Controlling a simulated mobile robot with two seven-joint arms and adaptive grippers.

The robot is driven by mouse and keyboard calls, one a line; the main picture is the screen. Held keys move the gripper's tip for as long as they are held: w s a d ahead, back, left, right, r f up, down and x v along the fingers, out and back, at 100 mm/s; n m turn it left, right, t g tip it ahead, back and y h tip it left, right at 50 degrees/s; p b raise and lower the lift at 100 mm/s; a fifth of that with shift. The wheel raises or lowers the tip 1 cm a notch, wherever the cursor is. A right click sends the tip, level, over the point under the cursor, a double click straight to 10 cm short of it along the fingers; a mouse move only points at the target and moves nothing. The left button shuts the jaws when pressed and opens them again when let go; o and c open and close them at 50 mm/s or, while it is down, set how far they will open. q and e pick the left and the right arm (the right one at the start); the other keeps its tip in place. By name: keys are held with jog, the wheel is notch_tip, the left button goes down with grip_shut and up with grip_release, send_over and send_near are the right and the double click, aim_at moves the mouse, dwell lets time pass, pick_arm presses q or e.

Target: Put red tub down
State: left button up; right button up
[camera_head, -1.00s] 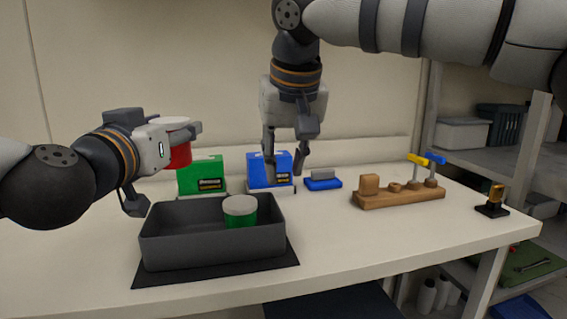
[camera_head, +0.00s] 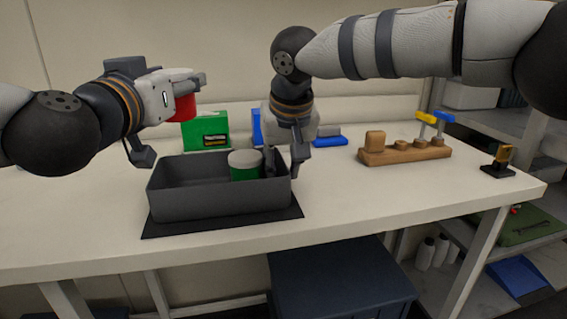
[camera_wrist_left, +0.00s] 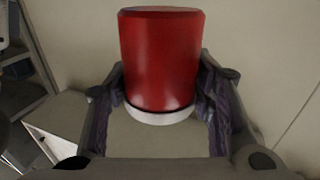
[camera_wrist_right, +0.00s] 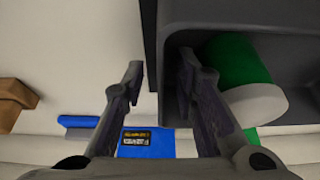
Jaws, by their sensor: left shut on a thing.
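The red tub (camera_head: 184,108) with a white lid is held up by my left gripper (camera_head: 168,114), above and left of the dark bin. The left wrist view shows the tub (camera_wrist_left: 160,60) between both fingers, the white lid nearest the gripper. The dark grey bin (camera_head: 220,200) sits on a black mat (camera_head: 225,226). A green tub (camera_head: 243,172) with a white lid stands inside it, toward the right. My right gripper (camera_head: 283,168) is open across the bin's right wall. In the right wrist view, one finger is inside the bin and the other outside.
A green box (camera_head: 206,131) stands behind the bin, with a blue box (camera_head: 257,127) mostly hidden by my right arm. A blue item (camera_head: 330,141) and a wooden block holder (camera_head: 404,152) lie to the right. The tabletop left of the bin is clear.

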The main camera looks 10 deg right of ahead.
aim_at(186, 158)
grip_shut()
pick_arm(q)
notch_tip(186, 158, down, 12)
jog(key=shift+r, duration=0.15)
jog(key=shift+f, duration=0.65)
pick_arm(e)
jog(key=shift+r, duration=0.1)
pick_arm(q)
jog(key=o, duration=1.3)
jog(key=shift+f, duration=0.15)
jog(key=shift+r, duration=0.3)
jog(key=v, duration=0.8)
jog(key=r+v, duration=0.1)
jog(key=v, duration=0.3)
